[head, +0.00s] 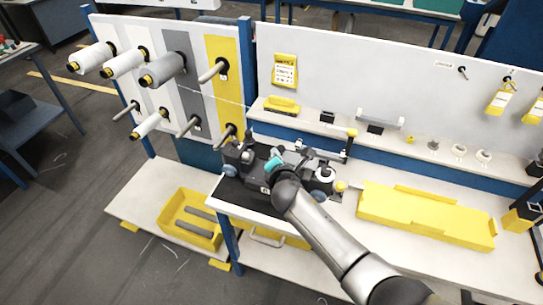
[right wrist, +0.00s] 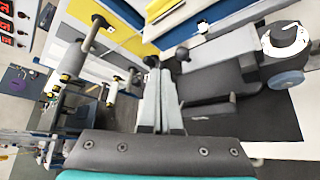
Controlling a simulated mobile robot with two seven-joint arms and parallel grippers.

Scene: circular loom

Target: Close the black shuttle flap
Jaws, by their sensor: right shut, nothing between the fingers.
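The black shuttle (head: 310,167) lies on a black mat (head: 250,199) at the near edge of the bench. It has blue wheels and a white spool (head: 325,173) at its right end. In the right wrist view its dark body (right wrist: 215,75) fills the area right of the fingers, with a blue wheel (right wrist: 286,83) and the white spool. I cannot make out clearly which panel is the flap or how far it stands open. My right gripper (head: 268,160) is over the shuttle's left-middle part; its fingers (right wrist: 160,80) are shut and empty. Contact is unclear. My left gripper is out of view.
A rack with thread spools (head: 160,70) stands at the back left. A yellow tray (head: 425,215) lies on the bench to the right. A yellow bin (head: 170,213) sits low at the left. A shelf (head: 405,139) with small parts runs behind the shuttle.

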